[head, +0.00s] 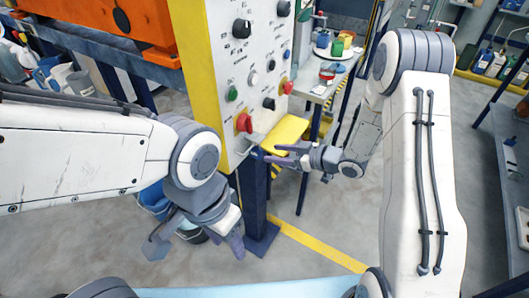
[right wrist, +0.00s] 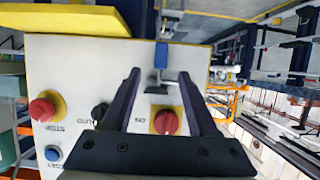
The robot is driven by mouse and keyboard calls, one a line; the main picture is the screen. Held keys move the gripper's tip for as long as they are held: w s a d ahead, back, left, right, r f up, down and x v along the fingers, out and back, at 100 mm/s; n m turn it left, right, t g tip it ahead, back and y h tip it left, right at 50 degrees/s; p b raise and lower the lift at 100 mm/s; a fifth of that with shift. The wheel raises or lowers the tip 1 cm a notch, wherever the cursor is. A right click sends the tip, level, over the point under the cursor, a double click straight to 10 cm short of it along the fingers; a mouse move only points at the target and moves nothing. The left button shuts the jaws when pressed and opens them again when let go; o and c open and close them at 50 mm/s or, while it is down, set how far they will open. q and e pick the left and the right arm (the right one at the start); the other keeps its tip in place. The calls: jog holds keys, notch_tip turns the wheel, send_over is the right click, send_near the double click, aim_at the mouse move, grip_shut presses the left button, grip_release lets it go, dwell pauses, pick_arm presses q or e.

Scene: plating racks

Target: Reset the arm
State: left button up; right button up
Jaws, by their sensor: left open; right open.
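My right arm comes in from the right in the head view, and its gripper (head: 271,155) is open with nothing between the fingers. It is just right of the lower edge of the control panel (head: 222,75). In the right wrist view the open fingers (right wrist: 160,75) frame a red knob (right wrist: 167,122) on the white panel face; I cannot tell that they touch it. My left gripper (head: 196,246) is open and empty, pointing down below the panel, over the floor.
The panel carries a red knob (head: 244,123), a green button (head: 232,94) and several black knobs. A yellow ledge (head: 285,134) is behind my right gripper. A side table with cups (head: 342,45) stands behind. An orange machine (head: 105,22) is at upper left. A blue post (head: 254,200) stands below the panel.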

jog(key=s+r+m+h+p, duration=0.25)
jog(key=s+r+h, duration=0.25)
jog(key=r+h, duration=0.4)
jog(key=s+a+r+g+p, duration=0.1)
jog(key=s+r+g, duration=0.2)
jog(key=s, duration=1)
jog(key=s+a+r+g+h+p, duration=0.1)
jog(key=s+r+g, duration=0.3)
jog(key=s, duration=0.9)
jog(key=shift+s+a+r+m+g, duration=0.15)
jog(key=shift+s+a+m+g, duration=0.15)
jog(key=shift+a+m+g, duration=0.25)
